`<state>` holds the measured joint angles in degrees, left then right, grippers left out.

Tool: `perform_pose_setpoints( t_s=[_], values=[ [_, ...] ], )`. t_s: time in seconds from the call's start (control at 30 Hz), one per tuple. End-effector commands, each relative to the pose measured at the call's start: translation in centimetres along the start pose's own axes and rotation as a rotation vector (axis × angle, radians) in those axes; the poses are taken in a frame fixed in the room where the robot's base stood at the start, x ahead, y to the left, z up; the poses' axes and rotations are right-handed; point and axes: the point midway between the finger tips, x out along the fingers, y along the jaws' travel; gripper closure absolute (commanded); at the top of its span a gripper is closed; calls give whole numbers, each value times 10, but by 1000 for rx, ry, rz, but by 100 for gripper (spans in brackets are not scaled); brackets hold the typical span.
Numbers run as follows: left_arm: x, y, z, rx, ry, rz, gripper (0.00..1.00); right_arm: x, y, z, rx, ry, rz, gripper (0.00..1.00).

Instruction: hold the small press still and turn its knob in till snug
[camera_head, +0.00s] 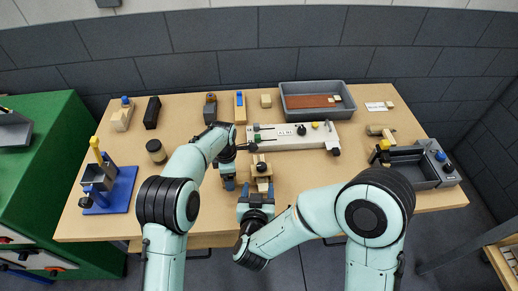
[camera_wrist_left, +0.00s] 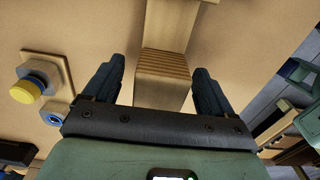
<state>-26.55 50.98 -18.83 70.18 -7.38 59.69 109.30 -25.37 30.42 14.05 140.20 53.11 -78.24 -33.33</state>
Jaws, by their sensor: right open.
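A small wooden press (camera_head: 262,168), as far as I can tell, stands near the table's front middle with a dark knob on it; its lower part is partly hidden by my right gripper. My right gripper (camera_head: 257,188) is open, its blue-tipped fingers pointing at the press from the front. My left gripper (camera_head: 228,182) hangs down just left of the press. In the left wrist view my left gripper (camera_wrist_left: 153,82) is open, with a ridged wooden block (camera_wrist_left: 163,65) showing between its fingers; I cannot tell whether they touch it.
Behind the press lies a pale panel (camera_head: 290,137) with knobs and green-handled parts.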

Motion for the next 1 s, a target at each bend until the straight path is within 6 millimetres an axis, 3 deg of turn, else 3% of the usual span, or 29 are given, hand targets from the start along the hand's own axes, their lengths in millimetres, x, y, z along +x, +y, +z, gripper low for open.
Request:
perform_pose_setpoints(
  t_s=[0.37, 0.8, 1.0],
  values=[
    [-6, 0, 0, 0, 0, 2, 15, 0, 0, 0, 0, 0, 0, 37],
    [-91, 1, 0, -1, -2, 5, 15, 0, 0, 0, 0, 0, 0, 37],
    [-115, 0, 0, 0, 0, 2, 15, 0, 0, 0, 0, 0, 0, 37]
  ],
)
